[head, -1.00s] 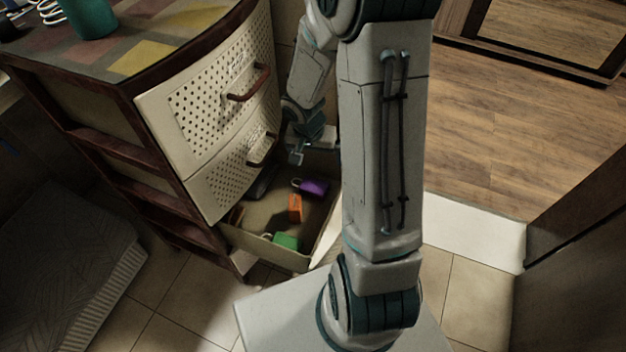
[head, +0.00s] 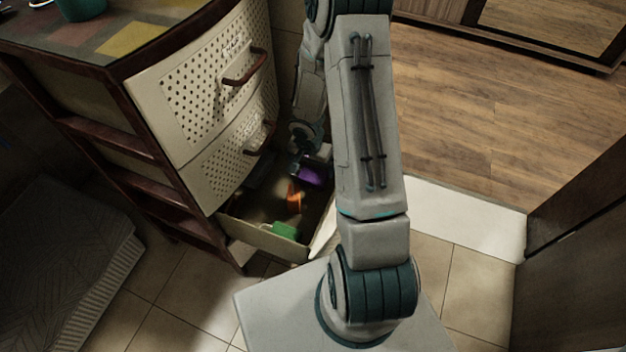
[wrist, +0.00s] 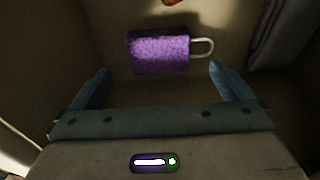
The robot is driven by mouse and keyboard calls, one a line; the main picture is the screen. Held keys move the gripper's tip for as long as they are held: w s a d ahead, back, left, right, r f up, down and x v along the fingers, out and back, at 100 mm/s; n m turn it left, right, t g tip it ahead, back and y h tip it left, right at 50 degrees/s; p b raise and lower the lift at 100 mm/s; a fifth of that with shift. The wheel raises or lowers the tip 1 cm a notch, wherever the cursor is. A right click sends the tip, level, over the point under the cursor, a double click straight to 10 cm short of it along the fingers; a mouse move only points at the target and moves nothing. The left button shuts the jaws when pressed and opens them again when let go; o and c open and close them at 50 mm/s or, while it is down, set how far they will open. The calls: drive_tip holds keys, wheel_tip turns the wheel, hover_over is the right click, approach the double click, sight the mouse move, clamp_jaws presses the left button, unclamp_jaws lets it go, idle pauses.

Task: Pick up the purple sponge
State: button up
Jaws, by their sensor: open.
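The purple sponge (head: 311,176) lies in the open bottom drawer, near its back, partly hidden by my gripper in the head view. In the wrist view the purple sponge (wrist: 160,51) is a fuzzy block with a pale loop at its right end. My gripper (wrist: 160,80) is open, its two fingers spread wide and just short of the sponge, with nothing between them. In the head view my gripper (head: 303,166) is low over the back of the drawer, next to the sponge.
The drawer (head: 262,240) also holds an orange item (head: 294,198) and a green item (head: 285,231). A dark object (wrist: 286,32) lies right of the sponge in the wrist view. The closed drawers (head: 215,90) stand close left of my arm.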

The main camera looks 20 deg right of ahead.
sight(313, 175)
drive_tip(key=f, duration=0.1)
drive_tip(key=f+b, duration=0.1)
drive_tip(key=f, duration=0.1)
drive_tip(key=f+b, duration=0.1)
drive_tip(key=f, duration=0.1)
drive_tip(key=shift+w+d+f, duration=0.15)
drive_tip(key=shift+w+d, duration=0.1)
drive_tip(key=shift+d, duration=0.15)
drive_tip(key=c, duration=1)
